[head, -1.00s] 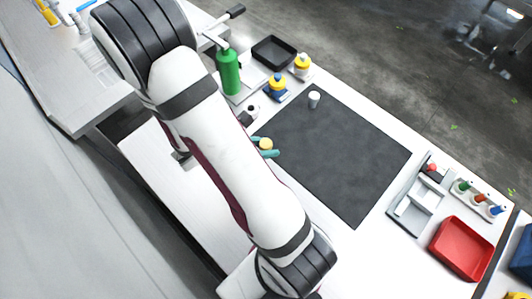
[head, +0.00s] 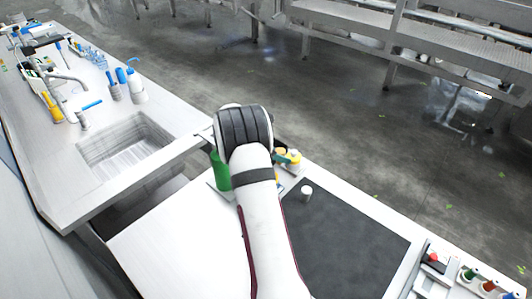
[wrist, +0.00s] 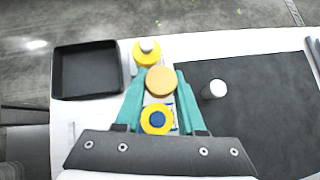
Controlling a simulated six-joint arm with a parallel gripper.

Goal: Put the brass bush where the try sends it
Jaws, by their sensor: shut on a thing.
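My gripper (wrist: 161,76) has teal fingers shut on the brass bush (wrist: 161,82), a round tan-gold piece seen from above in the wrist view. In the head view the fingertips (head: 284,157) show just past my arm. A yellow-topped piece with a pale knob (wrist: 147,47) lies just beyond the bush in the wrist view. A yellow ring with a blue centre (wrist: 157,120) shows between the fingers, nearer my wrist. Whether the bush touches either is not clear. My arm hides much of this area in the head view.
A black empty tray (wrist: 87,71) is left of my gripper in the wrist view. A white cylinder (wrist: 215,89) stands on the dark mat (wrist: 262,120) to the right. A green upright piece (head: 221,170) stands beside my arm. A sink (head: 125,145) is at the left.

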